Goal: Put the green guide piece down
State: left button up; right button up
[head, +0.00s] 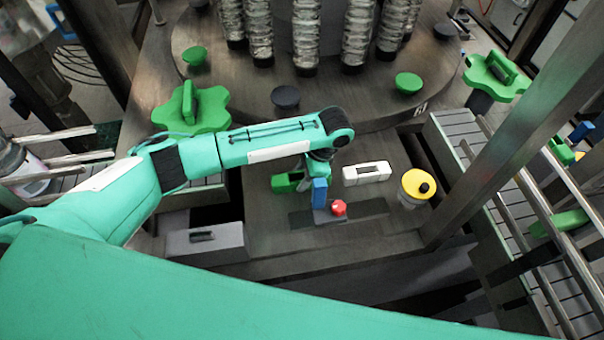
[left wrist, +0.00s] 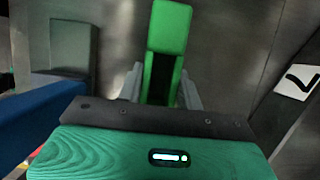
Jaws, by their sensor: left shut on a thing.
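The green guide piece (head: 284,183) shows in the head view under the end of my left arm, partly covered by it, over the grey machine deck. In the left wrist view the green guide piece (left wrist: 169,28) stands out between the fingers, with a dark recess along it. My left gripper (left wrist: 161,90) is shut on it, one pale finger on each side. In the head view the left gripper (head: 306,180) is mostly hidden by its own wrist. I cannot tell whether the piece touches the deck. My right gripper is not in view.
Close right of the gripper stand a blue lever (head: 319,193) and a red knob (head: 339,208). A white slotted piece (head: 367,174) and a yellow knob (head: 417,186) are farther right. A grey block (head: 205,240) is at left. A round table (head: 345,105) with bottles lies behind.

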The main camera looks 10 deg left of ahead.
pick_arm(q)
jog(key=shift+f, duration=0.15)
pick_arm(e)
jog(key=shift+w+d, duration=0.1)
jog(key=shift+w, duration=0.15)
pick_arm(q)
jog(key=o, duration=1.1)
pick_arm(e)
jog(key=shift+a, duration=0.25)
pick_arm(q)
jog(key=shift+r, duration=0.2)
jog(key=shift+w+d+r, duration=0.1)
jog(key=shift+d+r, duration=0.1)
jog(key=shift+r, duration=0.05)
jog(key=b+v, duration=0.1)
jog(key=v, duration=1)
jog(key=shift+r, duration=0.2)
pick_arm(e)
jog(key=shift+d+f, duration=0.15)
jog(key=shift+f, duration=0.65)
